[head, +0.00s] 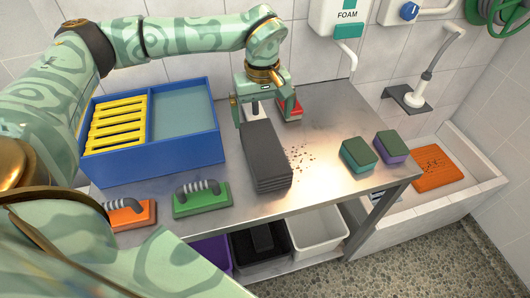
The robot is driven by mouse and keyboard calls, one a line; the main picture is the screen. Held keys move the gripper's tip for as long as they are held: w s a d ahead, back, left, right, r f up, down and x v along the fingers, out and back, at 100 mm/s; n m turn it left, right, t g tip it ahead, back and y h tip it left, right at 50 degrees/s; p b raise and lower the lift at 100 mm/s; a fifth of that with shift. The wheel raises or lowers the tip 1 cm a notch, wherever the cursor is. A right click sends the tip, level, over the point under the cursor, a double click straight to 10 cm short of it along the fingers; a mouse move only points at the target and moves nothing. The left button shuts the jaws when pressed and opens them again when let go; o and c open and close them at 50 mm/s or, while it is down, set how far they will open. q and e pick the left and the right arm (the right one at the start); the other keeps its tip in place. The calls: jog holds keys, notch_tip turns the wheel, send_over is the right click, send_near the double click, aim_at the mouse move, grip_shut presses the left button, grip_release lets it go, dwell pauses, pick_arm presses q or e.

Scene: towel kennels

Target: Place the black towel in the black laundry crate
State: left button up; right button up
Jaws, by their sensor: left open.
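A stack of folded dark grey to black towels (265,160) lies on the steel table. My left gripper (262,108) is open, pointing down over the far end of the stack. I cannot tell whether its fingers touch the top towel. The black laundry crate (240,250) stands below the table's front edge, between two other crates. A dark folded piece (263,237) shows inside it. My right gripper is not in view.
A purple crate (212,252) and a white crate (318,230) flank the black one. A blue two-part bin (175,160) stands left of the stack. Green (202,199) and orange (131,214) brushes lie in front. Sponges (358,154) sit right; dark crumbs lie between.

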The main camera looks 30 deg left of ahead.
aim_at(264, 146)
pick_arm(q)
notch_tip(264, 146, down, 8)
jog(key=shift+r+b, duration=0.1)
jog(key=shift+b, duration=0.65)
jog(key=shift+f, duration=0.45)
notch_tip(264, 146, down, 5)
jog(key=shift+d+b, duration=0.15)
jog(key=shift+b, duration=0.65)
jog(key=shift+r, duration=0.1)
jog(key=shift+c, duration=0.7)
jog(key=c, duration=0.9)
